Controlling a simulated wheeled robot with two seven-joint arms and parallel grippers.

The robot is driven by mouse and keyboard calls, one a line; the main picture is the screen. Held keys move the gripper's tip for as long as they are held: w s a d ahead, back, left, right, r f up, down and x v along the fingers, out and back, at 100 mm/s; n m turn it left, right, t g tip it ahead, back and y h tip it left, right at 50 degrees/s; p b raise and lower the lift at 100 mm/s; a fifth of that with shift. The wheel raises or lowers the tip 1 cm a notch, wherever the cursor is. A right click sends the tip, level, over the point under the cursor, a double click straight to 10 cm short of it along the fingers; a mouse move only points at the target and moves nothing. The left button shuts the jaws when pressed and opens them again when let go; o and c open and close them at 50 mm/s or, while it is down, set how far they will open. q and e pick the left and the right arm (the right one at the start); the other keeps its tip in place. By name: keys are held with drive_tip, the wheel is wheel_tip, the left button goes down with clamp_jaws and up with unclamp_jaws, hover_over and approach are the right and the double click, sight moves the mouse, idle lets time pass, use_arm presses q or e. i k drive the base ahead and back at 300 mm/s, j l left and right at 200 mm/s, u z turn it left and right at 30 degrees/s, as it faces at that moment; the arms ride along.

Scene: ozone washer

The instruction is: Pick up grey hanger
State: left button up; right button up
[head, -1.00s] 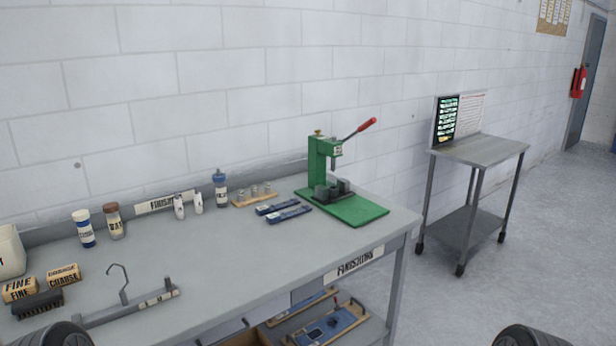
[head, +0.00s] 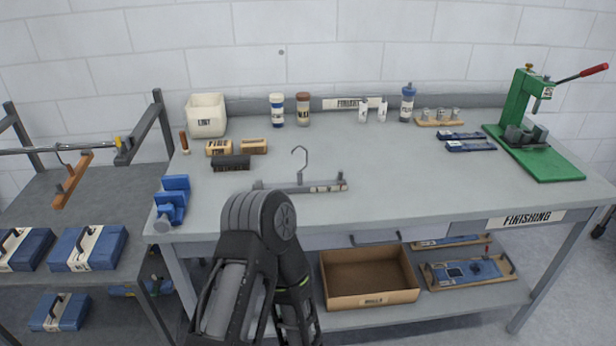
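The grey hanger (head: 320,187) lies on the grey workbench top (head: 400,185) near its front edge. It has a straight grey bar with pale markings at the right, and a thin metal hook pointing to the back. One of my arms rises from the bottom, left of the middle, and its rounded black joint overlaps the bench's front edge just in front of the hanger's left part. I cannot tell which arm it is. No gripper fingers can be made out in the head view, and nothing is seen holding the hanger.
Behind the hanger are a black brush (head: 231,163), small tan blocks (head: 254,146) and a white bin (head: 206,116). A blue holder (head: 173,199) stands at the bench's left corner. A green press (head: 520,110) is at right. A cart with another hanger (head: 72,180) stands left.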

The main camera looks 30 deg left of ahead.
sight(299, 187)
drive_tip(key=i+l+u, duration=0.15)
drive_tip(key=l+u, duration=0.15)
drive_tip(key=u, duration=0.15)
drive_tip(key=i+l+u, duration=0.1)
drive_tip(key=l+u, duration=0.35)
drive_tip(key=i+l+u, duration=0.1)
drive_tip(key=l, duration=1)
drive_tip(key=i+l+u, duration=0.15)
drive_tip(key=l, duration=0.45)
